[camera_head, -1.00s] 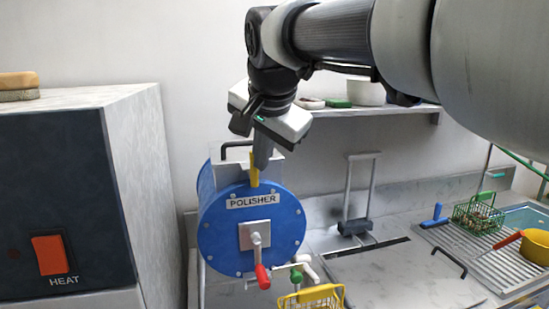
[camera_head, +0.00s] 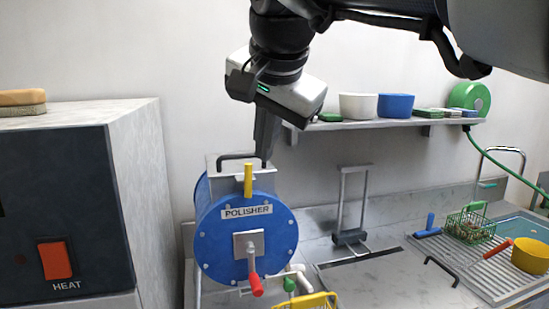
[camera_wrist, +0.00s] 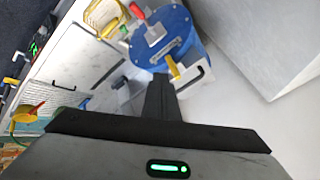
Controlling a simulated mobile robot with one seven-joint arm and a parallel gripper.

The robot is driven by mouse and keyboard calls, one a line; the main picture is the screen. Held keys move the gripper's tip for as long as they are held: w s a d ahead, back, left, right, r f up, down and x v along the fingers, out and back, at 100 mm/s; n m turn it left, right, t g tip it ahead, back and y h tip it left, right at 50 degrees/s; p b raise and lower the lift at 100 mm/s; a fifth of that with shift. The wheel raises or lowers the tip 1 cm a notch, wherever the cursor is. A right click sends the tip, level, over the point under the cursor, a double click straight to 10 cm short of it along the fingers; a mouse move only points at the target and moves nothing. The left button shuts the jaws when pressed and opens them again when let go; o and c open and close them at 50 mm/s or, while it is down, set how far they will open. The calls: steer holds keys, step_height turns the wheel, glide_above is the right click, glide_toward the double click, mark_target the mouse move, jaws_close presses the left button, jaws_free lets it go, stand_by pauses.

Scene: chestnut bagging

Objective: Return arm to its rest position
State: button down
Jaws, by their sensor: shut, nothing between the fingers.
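My gripper (camera_head: 264,162) is shut and empty. It hangs from the raised arm with its fingers pointing down, just above and behind the lid of the blue polisher drum (camera_head: 222,262) in the head view; whether it touches the lid handle there I cannot tell. The polisher has a yellow upright handle (camera_head: 248,180) and a red-tipped crank (camera_head: 254,284). In the wrist view my shut fingers (camera_wrist: 160,84) point toward the blue polisher (camera_wrist: 178,28), with its yellow handle (camera_wrist: 172,67) beside them.
A heater cabinet (camera_head: 130,190) with a red switch stands at the left. A wall shelf (camera_head: 385,123) holds white and blue tubs behind my arm. The counter at right carries a green basket (camera_head: 470,228) and a yellow pan (camera_head: 530,257). A yellow basket (camera_head: 308,301) is in front.

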steer(key=s+d+f+n+p, duration=0.2)
steer(key=s+d+f+n, duration=0.1)
steer(key=s+d+f, duration=0.5)
steer(key=s+d+f+n+g+h+p, duration=0.1)
steer(key=s+d+f+n+p, duration=0.1)
steer(key=s+d+f, duration=0.5)
step_height(320, 180, down, 5)
steer(key=shift+s+d+r+n+g+h+p, duration=0.2)
steer(key=shift+s+d+n+g+h+p, duration=0.15)
steer(key=shift+s+n, duration=0.35)
